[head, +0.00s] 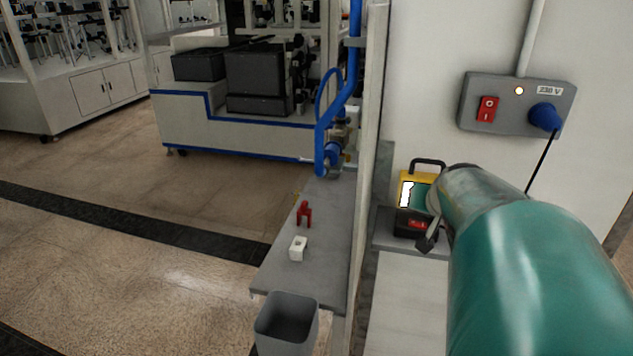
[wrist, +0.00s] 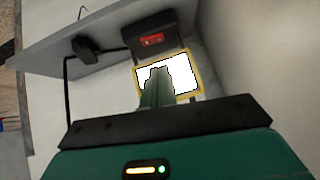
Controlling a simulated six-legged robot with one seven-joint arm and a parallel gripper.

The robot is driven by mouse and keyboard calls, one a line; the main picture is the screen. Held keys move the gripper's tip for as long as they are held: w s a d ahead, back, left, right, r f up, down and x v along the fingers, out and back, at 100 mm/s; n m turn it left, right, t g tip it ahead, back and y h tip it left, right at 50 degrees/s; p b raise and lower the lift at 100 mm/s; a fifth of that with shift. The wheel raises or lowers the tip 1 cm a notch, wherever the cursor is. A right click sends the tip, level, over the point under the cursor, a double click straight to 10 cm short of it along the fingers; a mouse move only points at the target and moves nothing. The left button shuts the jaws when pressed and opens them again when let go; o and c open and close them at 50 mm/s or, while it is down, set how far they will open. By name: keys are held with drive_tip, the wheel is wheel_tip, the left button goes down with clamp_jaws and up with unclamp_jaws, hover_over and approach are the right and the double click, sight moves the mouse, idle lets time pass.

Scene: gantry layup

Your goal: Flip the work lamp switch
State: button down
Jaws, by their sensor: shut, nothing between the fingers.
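The work lamp (head: 406,193) has a yellow frame, a black handle and a bright white panel. It stands on a grey ledge by the wall. Its red switch (head: 417,224) is on the black base below the panel. In the wrist view the lamp's white panel (wrist: 183,79) glows, with the red switch (wrist: 152,39) on the dark base beyond it. Contact cannot be told.
A grey wall box (head: 505,103) carries a red switch, a lit indicator, a "230 V" label and a blue plug (head: 545,118) with a black cable. Left of a post, a grey shelf (head: 322,215) holds a red part (head: 304,215) and a white block (head: 298,248). A grey bin (head: 286,320) is below.

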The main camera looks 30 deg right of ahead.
approach(413, 220)
drive_tip(key=shift+x, duration=3.05)
drive_tip(key=shift+d+r, duration=0.1)
drive_tip(key=shift+r, duration=0.05)
drive_tip(key=shift+w, duration=0.1)
drive_tip(key=shift+f, duration=0.3)
